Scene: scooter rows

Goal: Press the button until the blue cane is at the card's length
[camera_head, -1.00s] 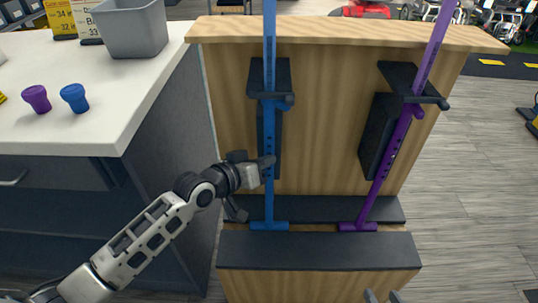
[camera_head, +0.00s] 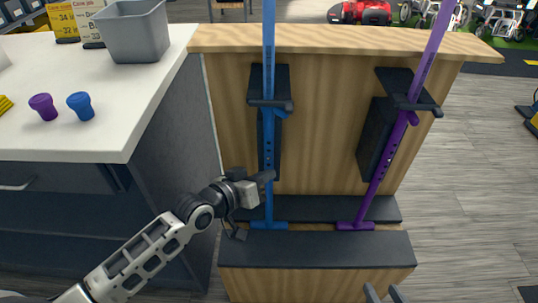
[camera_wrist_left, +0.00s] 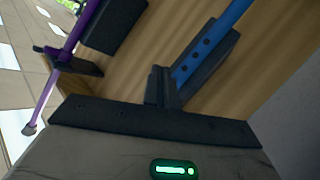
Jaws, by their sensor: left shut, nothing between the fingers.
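The blue cane (camera_head: 269,60) stands upright in the left slot of the wooden rack, its blue foot on the dark ledge and its top out of frame. Holes run down its lower shaft, also seen in the left wrist view (camera_wrist_left: 205,55). My left gripper (camera_head: 270,176) is shut and empty, its tips at the lower shaft; I cannot tell whether they touch the button. A yellow card (camera_head: 64,22) on the counter shows cane lengths, 34 and 32, with small colour marks too blurred to tell apart.
A purple cane (camera_head: 385,165) leans in the right slot of the rack (camera_head: 330,120). The white counter (camera_head: 40,80) holds a grey bin (camera_head: 137,32), a white card (camera_head: 84,22), and purple (camera_head: 43,107) and blue (camera_head: 81,106) caps. Open floor lies to the right.

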